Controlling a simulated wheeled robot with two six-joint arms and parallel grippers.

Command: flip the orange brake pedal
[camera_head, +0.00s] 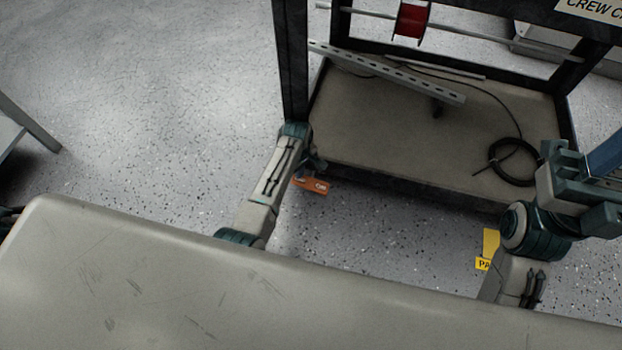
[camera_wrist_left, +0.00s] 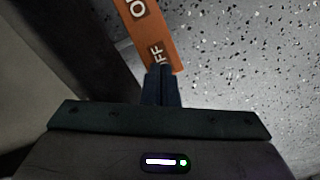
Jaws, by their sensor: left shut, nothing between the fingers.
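The orange brake pedal (camera_head: 311,185) sticks out at the lower left corner of the cart in the head view, low near the floor. In the left wrist view the pedal (camera_wrist_left: 150,35) carries white lettering, and "FF" shows near its lower end. My left gripper (camera_wrist_left: 163,72) is shut and empty, its fingertips at or right beside the "FF" end of the pedal. I cannot tell whether they touch it. In the head view the left gripper (camera_head: 316,165) is mostly hidden beyond its own arm. My right arm is at the right, and its gripper fingers do not show clearly.
The dark-framed cart has a beige deck (camera_head: 400,135) holding a slotted metal rail (camera_head: 390,75) and a coiled black cable (camera_head: 512,162). A red spool (camera_head: 411,20) hangs on a rod above. A yellow tag (camera_head: 490,245) shows near my right arm. Open speckled floor lies to the left.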

